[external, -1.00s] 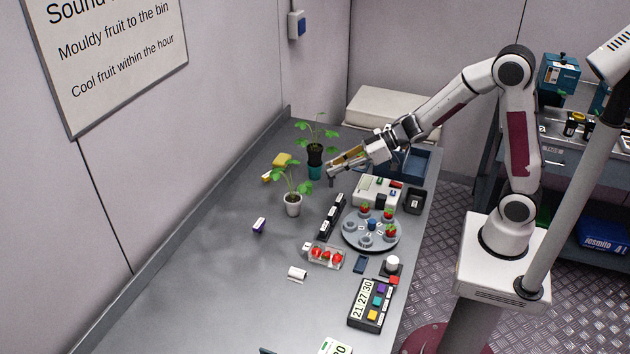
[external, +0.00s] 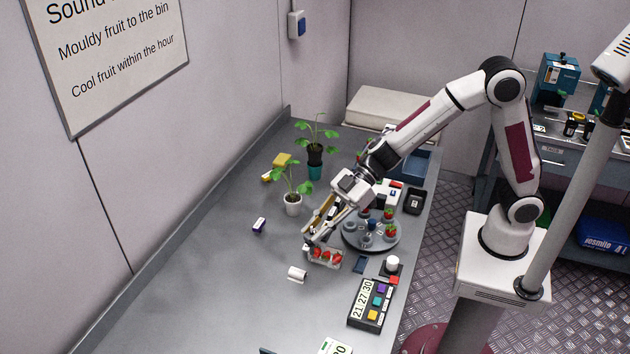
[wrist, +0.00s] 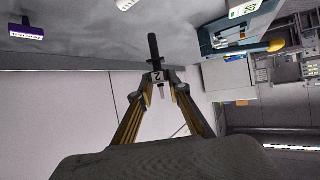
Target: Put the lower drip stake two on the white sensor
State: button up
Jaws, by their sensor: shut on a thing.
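My gripper (external: 316,232) is shut on a dark drip stake (wrist: 153,46) with a white tag marked 2 (wrist: 157,76). The wrist view shows the tag between the fingertips (wrist: 160,86). In the external view the gripper points down over the bench beside the strawberry tray, and the stake is hard to make out there. A small white block (external: 297,273), possibly the white sensor, lies on the bench just in front of the gripper, apart from it. A white item also shows at the top of the wrist view (wrist: 124,4).
A clear tray of strawberries (external: 326,257) is close to the fingertips. A grey round plate (external: 372,247) with berries is to the right. The front left bench is clear.

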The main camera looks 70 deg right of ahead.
jog(key=s+a+r+n+g, duration=0.2)
jog(key=s+a, duration=0.4)
jog(key=a, duration=0.4)
jog(key=s+a+r+n+g+y, duration=0.1)
jog(key=s+a+r+n+g, duration=0.1)
jog(key=s+a, duration=0.5)
jog(key=a+n+g, duration=0.1)
jog(key=a, duration=0.2)
jog(key=shift+s+a+n+g+y, duration=0.15)
jog(key=shift+a+n+g+y, duration=0.15)
jog(key=shift+a+n+g, duration=0.1)
jog(key=shift+f, duration=0.1)
notch_tip(320, 180, down, 6)
jog(key=shift+f, duration=0.1)
jog(key=shift+f, duration=1.85)
jog(key=shift+f, duration=0.15)
